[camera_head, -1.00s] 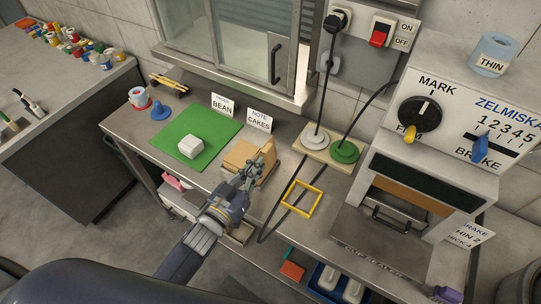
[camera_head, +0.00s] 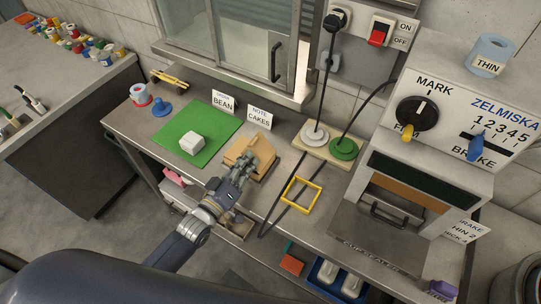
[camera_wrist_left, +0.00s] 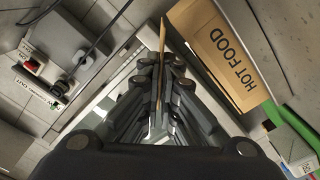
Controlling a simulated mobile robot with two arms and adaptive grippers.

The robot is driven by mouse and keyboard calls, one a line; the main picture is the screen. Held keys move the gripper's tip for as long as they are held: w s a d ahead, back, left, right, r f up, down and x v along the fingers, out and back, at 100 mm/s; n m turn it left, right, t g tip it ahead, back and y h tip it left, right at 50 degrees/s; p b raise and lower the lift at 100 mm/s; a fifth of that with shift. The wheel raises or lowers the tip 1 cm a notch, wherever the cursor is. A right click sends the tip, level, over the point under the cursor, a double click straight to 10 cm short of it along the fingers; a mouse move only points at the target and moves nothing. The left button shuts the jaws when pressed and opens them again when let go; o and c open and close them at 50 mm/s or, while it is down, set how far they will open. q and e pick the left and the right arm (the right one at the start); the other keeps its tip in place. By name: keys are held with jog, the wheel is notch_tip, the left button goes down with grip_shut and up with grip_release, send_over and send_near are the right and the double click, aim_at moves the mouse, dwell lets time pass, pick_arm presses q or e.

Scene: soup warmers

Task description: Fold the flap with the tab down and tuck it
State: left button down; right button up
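The cardboard box (camera_head: 262,151) stands on the steel counter, to the right of the green mat. Its panel lettered HOT FOOD (camera_wrist_left: 232,62) shows at the right in the left wrist view. My left gripper (camera_head: 242,163) is at the near side of the box and hides part of it. In the left wrist view, a thin brown flap (camera_wrist_left: 162,35), seen edge-on, runs between the fingers of my left gripper (camera_wrist_left: 160,62). The fingers are close together on both sides of it. A tab on the flap cannot be made out. My right gripper is not in view.
A white block (camera_head: 192,143) lies on the green mat (camera_head: 178,155). The BEAN (camera_head: 223,98) and CAKES (camera_head: 257,117) cards stand behind. A yellow frame (camera_head: 301,195) lies to the right, before the grey and green buttons (camera_head: 343,148) and the sealing machine (camera_head: 440,110).

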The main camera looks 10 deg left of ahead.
pick_arm(q)
jog(key=c, duration=1.8)
grip_release()
jog(key=shift+c, duration=0.2)
jog(key=shift+p+v, duration=0.85)
jog(key=shift+v, duration=1.45)
jog(key=shift+p+v, duration=0.3)
jog(key=shift+v, duration=0.95)
jog(key=shift+r, duration=0.1)
jog(key=shift+d, duration=0.1)
